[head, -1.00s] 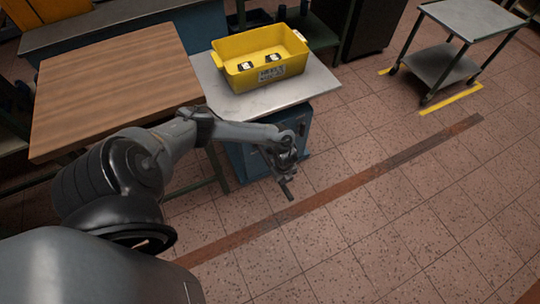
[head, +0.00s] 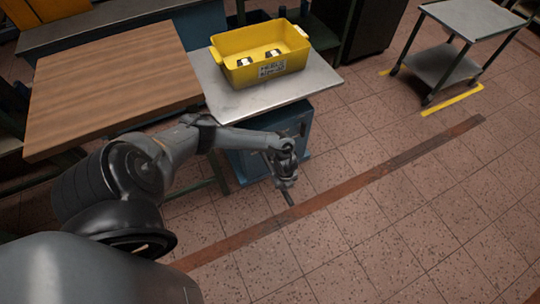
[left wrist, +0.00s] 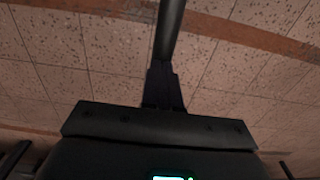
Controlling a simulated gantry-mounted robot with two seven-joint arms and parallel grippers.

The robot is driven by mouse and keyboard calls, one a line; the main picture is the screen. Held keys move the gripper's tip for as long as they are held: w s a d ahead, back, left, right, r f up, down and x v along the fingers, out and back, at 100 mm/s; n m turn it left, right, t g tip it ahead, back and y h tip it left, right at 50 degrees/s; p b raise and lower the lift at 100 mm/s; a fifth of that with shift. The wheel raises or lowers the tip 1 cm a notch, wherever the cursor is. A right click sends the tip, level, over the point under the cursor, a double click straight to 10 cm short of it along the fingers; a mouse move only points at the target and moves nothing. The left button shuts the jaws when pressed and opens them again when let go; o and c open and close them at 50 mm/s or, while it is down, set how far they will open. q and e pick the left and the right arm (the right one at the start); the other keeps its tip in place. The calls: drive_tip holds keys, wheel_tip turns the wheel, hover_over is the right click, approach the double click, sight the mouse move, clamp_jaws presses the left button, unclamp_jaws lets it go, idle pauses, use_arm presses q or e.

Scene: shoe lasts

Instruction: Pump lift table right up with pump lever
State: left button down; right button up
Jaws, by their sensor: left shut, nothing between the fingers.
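The lift table has a grey metal top (head: 318,88) and a blue base (head: 250,165) below it, and stands right of a wooden-topped table. My left gripper (head: 287,188) is low in front of the blue base, pointing down, with its fingers shut. A dark bar (head: 288,199), which looks like the pump lever, sticks out past the fingers. In the left wrist view, the fingers (left wrist: 163,88) lie together in line with the dark bar (left wrist: 171,25). I cannot tell whether they touch it. My right gripper is not in view.
A yellow bin (head: 280,45) with black-and-white items stands on the grey top. The wooden table (head: 110,85) is at the left. A grey trolley (head: 475,20) stands at the far right on yellow floor marks. The tiled floor in front is clear.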

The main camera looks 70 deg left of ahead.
use_arm(q)
wheel_tip(320, 180, up, 14)
drive_tip(key=a+p, duration=0.2)
drive_tip(key=p, duration=1)
drive_tip(key=shift+a+f+p, duration=0.15)
drive_tip(key=shift+a+p, duration=0.15)
drive_tip(key=shift+p, duration=0.05)
drive_tip(key=shift+f, duration=0.15)
